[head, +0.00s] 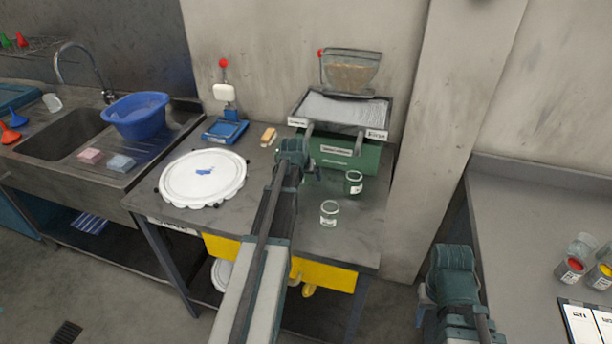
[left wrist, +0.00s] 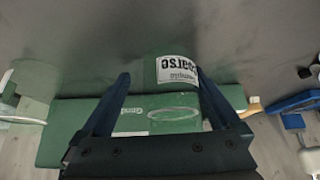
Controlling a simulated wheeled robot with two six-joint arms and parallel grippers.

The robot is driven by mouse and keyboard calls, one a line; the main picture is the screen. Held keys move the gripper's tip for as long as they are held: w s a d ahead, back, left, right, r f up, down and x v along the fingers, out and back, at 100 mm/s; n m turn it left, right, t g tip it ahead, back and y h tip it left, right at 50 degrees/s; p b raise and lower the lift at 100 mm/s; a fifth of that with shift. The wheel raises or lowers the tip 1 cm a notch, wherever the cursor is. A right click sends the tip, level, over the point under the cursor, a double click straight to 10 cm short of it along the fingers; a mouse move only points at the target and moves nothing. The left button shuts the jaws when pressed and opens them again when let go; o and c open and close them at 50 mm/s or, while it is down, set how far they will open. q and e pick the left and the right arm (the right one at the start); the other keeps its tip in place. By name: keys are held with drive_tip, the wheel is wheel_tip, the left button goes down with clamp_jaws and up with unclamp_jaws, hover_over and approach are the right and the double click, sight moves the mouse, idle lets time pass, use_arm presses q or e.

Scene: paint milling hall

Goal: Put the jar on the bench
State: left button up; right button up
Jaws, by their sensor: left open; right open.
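Two small glass jars with pale labels stand on the grey bench (head: 262,222). The nearer, clear jar (head: 329,213) is upright near the front edge. In the left wrist view, a white label reading "Coarse" (left wrist: 178,70) on a green surface shows between the open fingers, nearer the right one. I cannot tell which object bears it. My right gripper (head: 455,285) is low right, open, away from the bench.
The green mill (head: 345,155) with a tray on top stands at the back. A white round lid (head: 202,178), a blue-based device (head: 225,130) and a brush (head: 268,137) are left. A sink with a blue basin (head: 137,115) adjoins. Another table (head: 530,215) is at right.

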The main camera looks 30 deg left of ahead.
use_arm(q)
drive_tip(key=shift+r, duration=0.25)
drive_tip(key=p+v, duration=1)
drive_tip(key=v, duration=0.1)
drive_tip(key=shift+s+r, duration=0.25)
drive_tip(key=shift+r, duration=0.1)
